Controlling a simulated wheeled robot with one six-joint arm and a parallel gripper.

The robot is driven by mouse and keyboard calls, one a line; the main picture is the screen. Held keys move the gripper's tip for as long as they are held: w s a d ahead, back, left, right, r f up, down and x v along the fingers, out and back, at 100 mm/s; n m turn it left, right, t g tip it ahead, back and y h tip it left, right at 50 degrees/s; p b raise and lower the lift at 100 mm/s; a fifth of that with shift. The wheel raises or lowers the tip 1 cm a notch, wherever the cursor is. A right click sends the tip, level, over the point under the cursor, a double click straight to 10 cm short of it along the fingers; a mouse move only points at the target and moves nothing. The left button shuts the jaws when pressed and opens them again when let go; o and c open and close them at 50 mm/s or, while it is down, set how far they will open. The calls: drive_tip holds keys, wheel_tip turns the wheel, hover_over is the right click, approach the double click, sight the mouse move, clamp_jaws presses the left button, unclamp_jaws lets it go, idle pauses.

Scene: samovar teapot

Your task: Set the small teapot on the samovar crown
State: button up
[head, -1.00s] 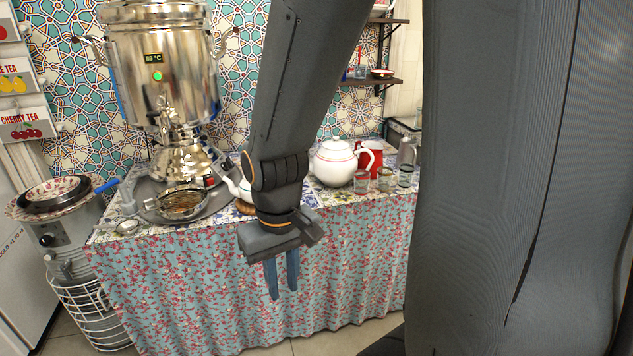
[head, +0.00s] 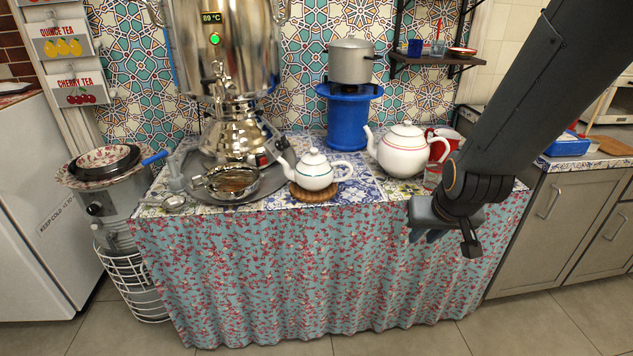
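The small white teapot (head: 313,172) with a green band stands upright on a round wicker mat (head: 315,194) near the table's front edge. Its spout points left and its handle right. The shiny metal samovar (head: 226,50) stands left of it, with a green light and a display; its top and crown are cut off by the upper picture edge. My gripper (head: 432,237) is in front of the table's right part, to the right of and apart from the small teapot. Its fingers are seen foreshortened, so their opening is unclear. I see nothing held in it.
A larger white teapot (head: 403,150) with a red band stands behind my gripper, near a red container (head: 446,143). A metal pot (head: 351,61) sits on a blue stand (head: 350,117) at the back. A strainer bowl (head: 232,182) lies before the samovar. A shelf (head: 437,61) hangs above.

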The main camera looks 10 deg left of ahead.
drive_tip(key=w+a+t+y+b, duration=0.1)
drive_tip(key=w+a+t+b, duration=0.2)
drive_tip(key=w+a, duration=0.3)
drive_tip(key=w+a+f+n+t+y+b, duration=0.1)
drive_tip(key=w+a+t+b, duration=0.2)
drive_tip(key=w, duration=1.2)
drive_tip(key=w+a+n+t+y+b, duration=0.1)
drive_tip(key=w+a+t+b, duration=0.3)
drive_tip(key=w+a, duration=0.6)
drive_tip(key=shift+w+f+t+y, duration=0.35)
drive_tip(key=shift+f+t+y, duration=0.05)
drive_tip(key=shift+t, duration=0.5)
drive_tip(key=shift+r, duration=0.1)
clamp_jaws()
